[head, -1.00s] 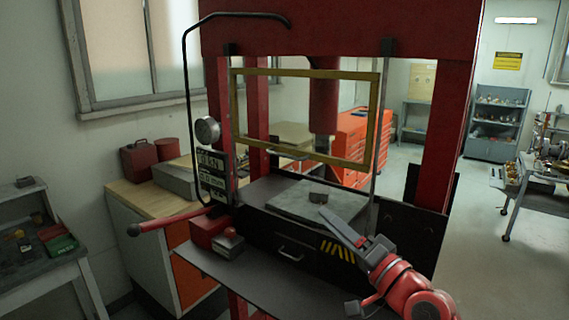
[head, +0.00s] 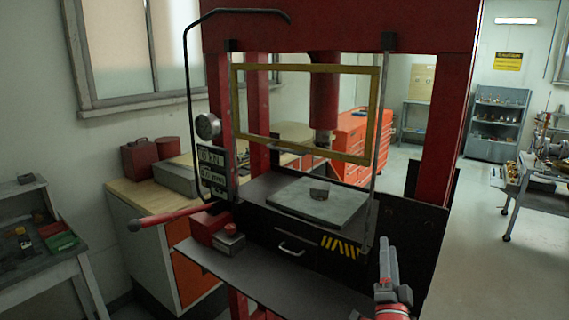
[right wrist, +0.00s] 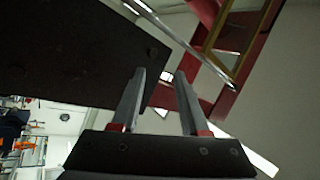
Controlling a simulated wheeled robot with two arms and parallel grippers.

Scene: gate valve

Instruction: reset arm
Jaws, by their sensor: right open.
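My right gripper (head: 384,258) shows at the lower right of the head view, pointing up, in front of the right side of a red press. In the right wrist view its two grey fingers (right wrist: 161,90) stand apart with nothing between them. My left gripper is in neither view.
The press has a yellow-framed guard (head: 235,110), a red ram (head: 324,95) and a red lever (head: 165,217) at left. A dark shelf (head: 255,280) juts out in front. A cart (head: 530,185) stands at far right. The floor between is clear.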

